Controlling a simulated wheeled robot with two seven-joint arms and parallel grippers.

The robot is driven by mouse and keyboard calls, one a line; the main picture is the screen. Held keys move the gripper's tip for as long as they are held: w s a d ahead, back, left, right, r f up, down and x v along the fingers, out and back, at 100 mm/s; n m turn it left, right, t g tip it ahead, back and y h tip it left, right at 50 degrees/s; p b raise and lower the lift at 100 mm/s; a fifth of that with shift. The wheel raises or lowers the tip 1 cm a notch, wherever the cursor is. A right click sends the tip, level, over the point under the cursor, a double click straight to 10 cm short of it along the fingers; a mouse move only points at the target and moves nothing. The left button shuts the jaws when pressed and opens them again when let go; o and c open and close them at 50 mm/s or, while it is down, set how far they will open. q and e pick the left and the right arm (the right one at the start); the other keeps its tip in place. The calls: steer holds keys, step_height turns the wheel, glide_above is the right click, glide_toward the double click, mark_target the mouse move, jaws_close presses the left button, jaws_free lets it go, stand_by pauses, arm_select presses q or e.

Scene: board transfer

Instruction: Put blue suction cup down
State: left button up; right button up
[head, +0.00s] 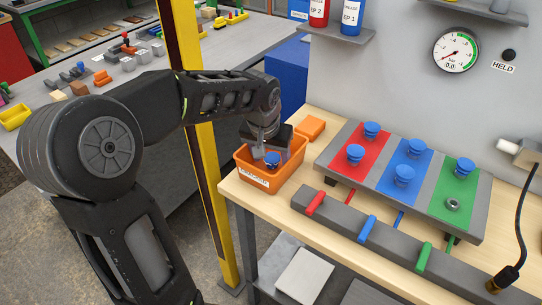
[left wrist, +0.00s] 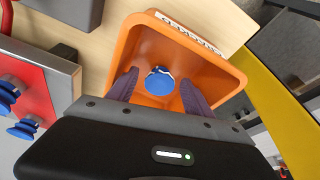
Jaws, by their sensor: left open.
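A blue suction cup (head: 272,159) is inside the orange bin (head: 262,182) at the left end of the wooden bench. It also shows in the left wrist view (left wrist: 163,82), between my two fingertips. My left gripper (head: 267,147) is open, reaching down into the bin with a finger on either side of the cup. In the left wrist view, gaps show between the cup and both fingers of the gripper (left wrist: 161,90). Whether the cup rests on the bin floor is hard to tell. My right gripper is not in view.
A grey board (head: 337,145) with red, blue and green panels carries several blue cups; a bare metal fitting (head: 452,204) is on the green panel. A grey bar (head: 380,245) with coloured levers lies in front. An orange block (head: 311,128) sits behind the bin. A yellow post (head: 205,170) stands left.

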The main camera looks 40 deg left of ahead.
arm_select(q)
steer(key=shift+r, duration=0.2)
steer(key=v, duration=1.2)
stand_by(0.4)
